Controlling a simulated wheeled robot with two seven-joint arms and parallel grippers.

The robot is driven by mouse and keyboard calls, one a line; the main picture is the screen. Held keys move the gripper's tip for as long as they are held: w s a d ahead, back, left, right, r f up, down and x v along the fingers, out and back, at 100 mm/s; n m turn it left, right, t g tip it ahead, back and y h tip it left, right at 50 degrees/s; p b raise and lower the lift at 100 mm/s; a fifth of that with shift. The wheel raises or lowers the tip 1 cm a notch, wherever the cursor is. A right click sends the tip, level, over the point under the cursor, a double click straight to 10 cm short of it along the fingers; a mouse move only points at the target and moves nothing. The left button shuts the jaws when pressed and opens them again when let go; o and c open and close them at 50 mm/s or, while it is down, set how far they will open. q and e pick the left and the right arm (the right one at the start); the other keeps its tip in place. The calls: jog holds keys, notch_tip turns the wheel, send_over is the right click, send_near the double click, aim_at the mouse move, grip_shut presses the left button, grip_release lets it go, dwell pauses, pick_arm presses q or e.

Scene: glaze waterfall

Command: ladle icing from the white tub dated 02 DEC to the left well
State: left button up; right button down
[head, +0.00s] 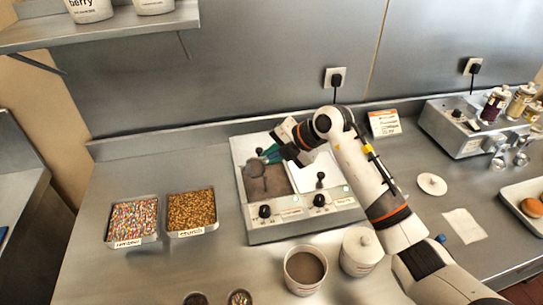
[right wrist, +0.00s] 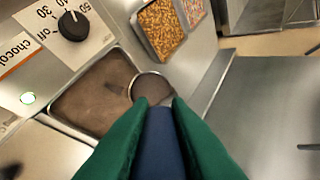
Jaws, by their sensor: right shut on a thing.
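My right gripper (head: 277,152) is shut on the blue handle of a ladle (right wrist: 165,145), between its green fingers (right wrist: 148,130). The ladle's round bowl (right wrist: 152,90) is over the left well (head: 273,187) of the two-well warmer, near one edge, and looks brown inside. The left well holds brown icing; the right well (head: 308,178) is pale, partly hidden by my arm. An open white tub (head: 289,277) of brown icing stands in front of the warmer. A lidded white tub (head: 347,258) stands beside it. I cannot read a date on either tub. My left gripper is not in view.
Trays of coloured sprinkles (head: 133,220) and golden crumbs (head: 191,211) sit left of the warmer. Small bowls (head: 240,298) are at the front edge. A loose white lid (head: 432,184) and paper sheet (head: 463,224) lie right. A shelf (head: 100,30) overhangs the back left.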

jog(key=shift+s+d+f+t+y+b, duration=0.3)
jog(key=shift+d+f+t+y+b, duration=0.2)
jog(key=shift+y+b, duration=0.65)
jog(key=shift+s+d+f+t+y+b, duration=0.3)
jog(key=shift+d+y+b, duration=0.3)
jog(key=shift+b, duration=1)
jog(key=shift+s+d+f+t+y+b, duration=0.35)
jog(key=shift+d+t+y+b, duration=0.3)
jog(key=shift+b, duration=0.75)
jog(key=shift+r, duration=0.1)
